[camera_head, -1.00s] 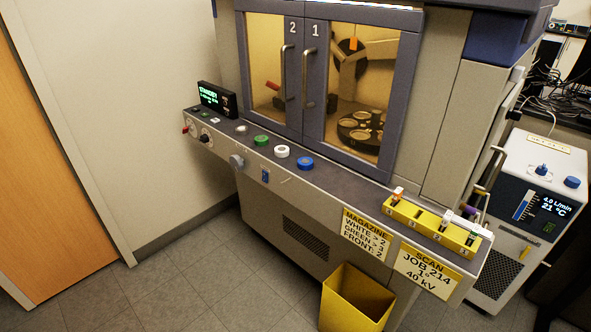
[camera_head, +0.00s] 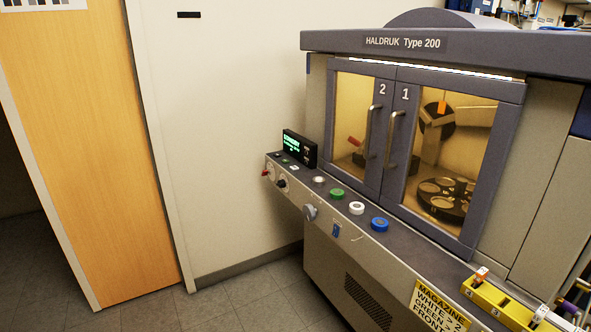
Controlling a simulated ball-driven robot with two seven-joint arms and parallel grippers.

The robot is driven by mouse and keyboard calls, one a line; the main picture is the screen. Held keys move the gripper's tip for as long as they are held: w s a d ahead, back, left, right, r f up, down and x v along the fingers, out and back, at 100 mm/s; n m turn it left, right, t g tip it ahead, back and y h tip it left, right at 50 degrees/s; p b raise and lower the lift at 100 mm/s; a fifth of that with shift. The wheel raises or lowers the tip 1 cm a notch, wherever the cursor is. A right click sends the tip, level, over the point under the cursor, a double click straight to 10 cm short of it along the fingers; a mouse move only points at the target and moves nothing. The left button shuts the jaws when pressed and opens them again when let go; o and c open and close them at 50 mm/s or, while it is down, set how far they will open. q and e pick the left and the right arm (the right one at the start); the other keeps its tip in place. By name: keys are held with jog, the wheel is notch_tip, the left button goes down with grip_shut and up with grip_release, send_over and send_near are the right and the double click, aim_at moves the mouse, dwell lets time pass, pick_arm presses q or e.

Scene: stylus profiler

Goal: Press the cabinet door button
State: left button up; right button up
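The HALDRUK Type 200 cabinet (camera_head: 413,43) stands on the right. Its two glazed doors are shut: door 2 (camera_head: 355,125) on the left and door 1 (camera_head: 450,160) on the right, each with a vertical handle. On the ledge below is a row of round buttons: a small pale one (camera_head: 319,180), a green one (camera_head: 337,194), a white one (camera_head: 356,208) and a blue one (camera_head: 379,224). I cannot read which is the door button. A small display (camera_head: 299,147) with green text stands at the ledge's left end. Neither of my grippers is in view.
A grey knob (camera_head: 310,212) and a blue switch (camera_head: 336,231) sit on the panel front. A yellow block (camera_head: 497,305) lies on the ledge at lower right. A wooden door (camera_head: 90,150) is at left. The floor (camera_head: 240,300) before the cabinet's left side is clear.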

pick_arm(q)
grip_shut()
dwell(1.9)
